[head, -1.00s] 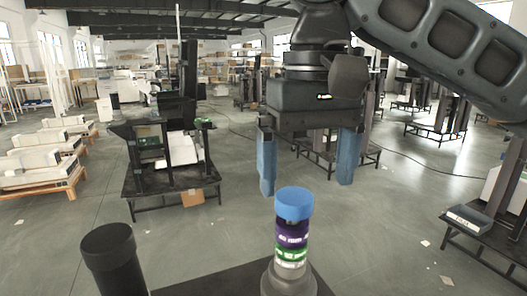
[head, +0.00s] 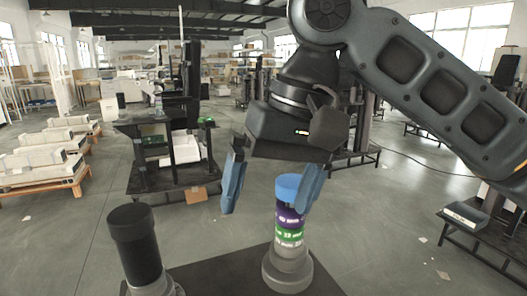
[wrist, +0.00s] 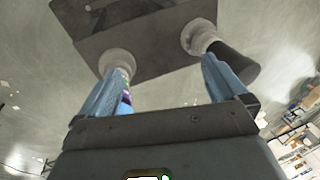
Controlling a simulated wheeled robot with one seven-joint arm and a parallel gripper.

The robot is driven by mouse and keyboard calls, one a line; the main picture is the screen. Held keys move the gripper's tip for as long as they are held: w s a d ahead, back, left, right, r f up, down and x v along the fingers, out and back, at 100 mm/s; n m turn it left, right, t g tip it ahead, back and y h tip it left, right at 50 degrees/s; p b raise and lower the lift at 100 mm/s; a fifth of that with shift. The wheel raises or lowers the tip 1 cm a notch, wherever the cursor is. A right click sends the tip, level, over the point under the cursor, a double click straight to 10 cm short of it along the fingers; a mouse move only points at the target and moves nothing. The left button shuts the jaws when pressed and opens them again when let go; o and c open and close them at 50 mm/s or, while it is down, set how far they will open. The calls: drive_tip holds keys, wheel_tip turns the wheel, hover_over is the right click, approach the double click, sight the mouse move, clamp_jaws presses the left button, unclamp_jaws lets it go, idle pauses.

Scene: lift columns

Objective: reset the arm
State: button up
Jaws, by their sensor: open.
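My gripper (head: 268,192) is open, with its two blue fingers spread and nothing between them. It is tilted and hangs above and behind the dark platform in the head view. A column with a blue cap and purple and green bands (head: 289,232) stands upright on the platform (head: 215,281); its cap overlaps my right finger in the picture. A black-topped column (head: 134,245) stands to its left. In the wrist view my gripper (wrist: 165,85) has the banded column (wrist: 125,90) by its left finger and the black column (wrist: 232,62) by its right finger; contact cannot be told.
A dark workstation (head: 170,170) with shelves and a green board stands behind on the left. Pale stacked blocks on a wooden pallet (head: 45,170) lie at far left. A low dark stand (head: 470,225) is at right. Open grey floor lies between them.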

drive_tip(key=s+a+f+m+t+y, duration=0.1)
drive_tip(key=a+f+t+y, duration=0.15)
drive_tip(key=a+y, duration=0.3)
drive_tip(key=a+f+m+t+y, duration=0.1)
drive_tip(key=a+f+t+y, duration=0.1)
drive_tip(key=a+f+y, duration=0.3)
drive_tip(key=s+d+f+m+t+h, duration=0.2)
drive_tip(key=s+d+f+m+t, duration=0.1)
drive_tip(key=d+f+m+t, duration=0.45)
drive_tip(key=s+d+f+t+h, duration=0.3)
drive_tip(key=s+d+f+h, duration=0.3)
drive_tip(key=s+d+f, duration=0.4)
drive_tip(key=s+d+r+n+h, duration=0.1)
drive_tip(key=s+d+n+h, duration=0.1)
drive_tip(key=s+d, duration=0.4)
drive_tip(key=s+d+r+n+h, duration=0.1)
drive_tip(key=s+d+n+h, duration=0.2)
drive_tip(key=s+d, duration=0.4)
drive_tip(key=s, duration=0.8)
drive_tip(key=shift+s+d+n, duration=0.3)
drive_tip(key=shift+n, duration=0.05)
drive_tip(key=shift+h, duration=0.25)
drive_tip(key=shift+c, duration=0.5)
